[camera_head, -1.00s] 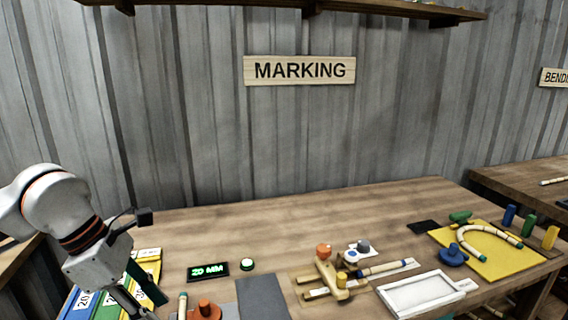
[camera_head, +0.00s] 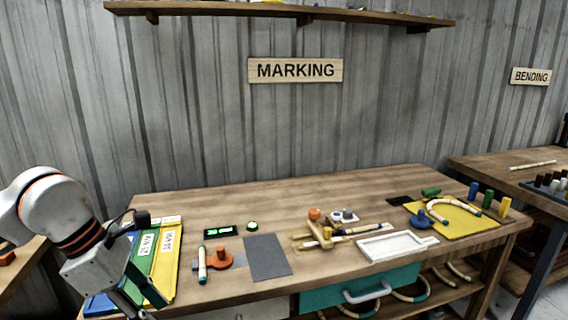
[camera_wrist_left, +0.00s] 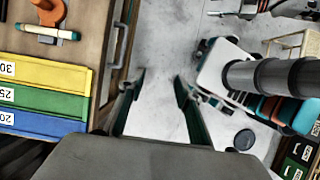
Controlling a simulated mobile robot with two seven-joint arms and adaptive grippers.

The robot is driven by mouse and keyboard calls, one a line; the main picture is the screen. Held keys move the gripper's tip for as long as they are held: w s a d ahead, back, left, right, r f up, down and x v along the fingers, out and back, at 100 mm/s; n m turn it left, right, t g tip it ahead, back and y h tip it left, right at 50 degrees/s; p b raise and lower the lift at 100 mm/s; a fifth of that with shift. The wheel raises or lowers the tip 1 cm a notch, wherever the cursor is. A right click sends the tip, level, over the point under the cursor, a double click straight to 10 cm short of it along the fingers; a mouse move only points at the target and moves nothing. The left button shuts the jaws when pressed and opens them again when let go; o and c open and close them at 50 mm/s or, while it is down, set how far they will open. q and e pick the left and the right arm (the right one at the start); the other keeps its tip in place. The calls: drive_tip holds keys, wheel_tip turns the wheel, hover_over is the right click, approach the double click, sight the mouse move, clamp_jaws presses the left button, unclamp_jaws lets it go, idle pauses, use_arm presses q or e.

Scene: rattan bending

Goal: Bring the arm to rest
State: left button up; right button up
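My left arm comes in at the left of the head view, and its gripper (camera_head: 150,306) hangs low at the picture's bottom edge. In the left wrist view the two dark green fingers (camera_wrist_left: 160,78) stand apart with nothing between them. They are over grey floor, just off the front edge of the wooden table (camera_wrist_left: 95,20). No object is seen in the left gripper. My right arm and gripper are not in view.
Yellow, green and blue labelled trays (camera_wrist_left: 40,103) lie left of the fingers. An orange fixture (camera_head: 219,258) and a teal-ended rattan piece (camera_head: 202,265) sit nearby. A white tray (camera_head: 390,246) and yellow board (camera_head: 455,222) stand right. A teal drawer (camera_head: 325,293) is under the table.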

use_arm(q)
drive_tip(key=s+d+n+g+h, duration=0.1)
drive_tip(key=s+d+g+h, duration=0.2)
drive_tip(key=d, duration=0.6)
drive_tip(key=s+d+n+g+h, duration=0.1)
drive_tip(key=s+d+h, duration=0.2)
drive_tip(key=d+h, duration=0.35)
drive_tip(key=w+d+r+n+t+h, duration=0.2)
drive_tip(key=d+r+n+t+h, duration=0.2)
drive_tip(key=d+n+h, duration=0.4)
drive_tip(key=w+a+f+n+t+y, duration=0.8)
drive_tip(key=n+t, duration=0.6)
drive_tip(key=n, duration=0.5)
drive_tip(key=a+f+n+t+y, duration=0.2)
drive_tip(key=a+f+n+y, duration=0.3)
drive_tip(key=f+n, duration=0.45)
drive_tip(key=s+a+f+n+g+y, duration=0.3)
drive_tip(key=s+f, duration=0.4)
drive_tip(key=f, duration=0.5)
drive_tip(key=s+a+f+n+g+y, duration=0.3)
drive_tip(key=s+f, duration=0.4)
drive_tip(key=f, duration=0.5)
drive_tip(key=shift+s+a+f+n+g, duration=0.35)
drive_tip(key=shift+a+n, duration=0.3)
drive_tip(key=shift+n, duration=0.3)
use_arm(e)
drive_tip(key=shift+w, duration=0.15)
